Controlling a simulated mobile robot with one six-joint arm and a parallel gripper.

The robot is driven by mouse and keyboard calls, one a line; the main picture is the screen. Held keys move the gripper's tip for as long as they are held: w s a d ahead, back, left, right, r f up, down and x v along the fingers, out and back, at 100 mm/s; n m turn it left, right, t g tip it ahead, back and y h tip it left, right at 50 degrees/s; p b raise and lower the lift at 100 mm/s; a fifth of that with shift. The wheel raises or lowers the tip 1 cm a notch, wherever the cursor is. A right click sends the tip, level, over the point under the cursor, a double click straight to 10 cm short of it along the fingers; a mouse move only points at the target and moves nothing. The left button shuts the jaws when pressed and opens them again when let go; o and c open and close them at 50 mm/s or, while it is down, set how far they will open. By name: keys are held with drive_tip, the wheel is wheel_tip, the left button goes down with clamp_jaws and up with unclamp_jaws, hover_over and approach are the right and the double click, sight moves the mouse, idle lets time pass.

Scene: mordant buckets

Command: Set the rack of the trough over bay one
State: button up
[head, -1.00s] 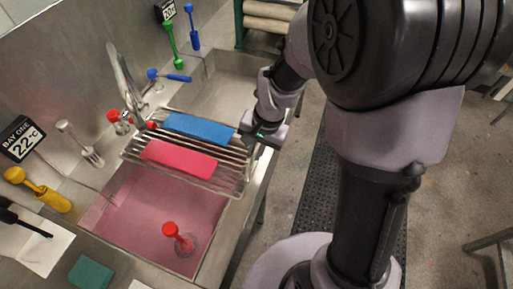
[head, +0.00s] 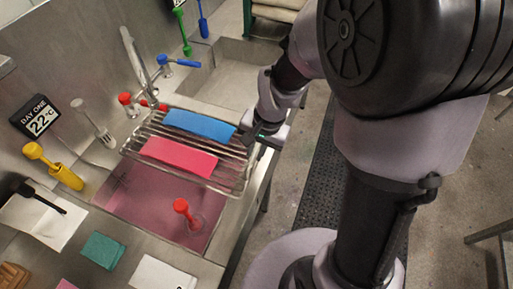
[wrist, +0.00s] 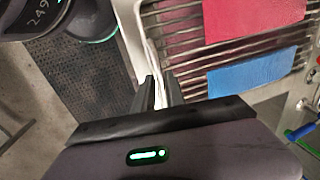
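The wire rack (head: 133,141) lies level across the trough (head: 262,180), carrying a blue cloth or pad (head: 200,125) and a pink one (head: 178,157). It covers the far part of bay one (head: 140,192), which holds pink liquid; the near part is open. My gripper (head: 262,135) is at the rack's right end, over the trough's right rim. In the wrist view my gripper's fingers (wrist: 160,92) straddle a pale rail at the rack's end and look shut on it; the contact itself is partly hidden. The rack's bars (wrist: 185,32) show beside them.
A tap (head: 140,62) with red and blue handles rises behind the rack. The far basin (head: 228,72) is uncovered.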

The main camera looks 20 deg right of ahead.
drive_tip(key=shift+o, duration=1.3)
drive_tip(key=shift+s+a, duration=0.1)
drive_tip(key=shift+r, duration=0.25)
wheel_tip(320, 180, up, 17)
drive_tip(key=s+d+p, duration=0.1)
drive_tip(key=d+p, duration=0.2)
drive_tip(key=p, duration=0.4)
drive_tip(key=shift+s+f, duration=0.2)
drive_tip(key=shift+s, duration=0.2)
drive_tip(key=shift+s+a, duration=0.1)
drive_tip(key=s+a+n+t+b, duration=0.1)
drive_tip(key=s+t+b, duration=0.1)
drive_tip(key=s+b, duration=0.2)
drive_tip(key=s+a+n+t+b, duration=0.1)
drive_tip(key=s+a+t+b, duration=0.1)
drive_tip(key=s+b, duration=0.2)
drive_tip(key=s, duration=0.3)
drive_tip(key=shift+s+a+f+n+t, duration=0.15)
drive_tip(key=shift+a+n+t, duration=0.15)
drive_tip(key=shift+n, duration=0.1)
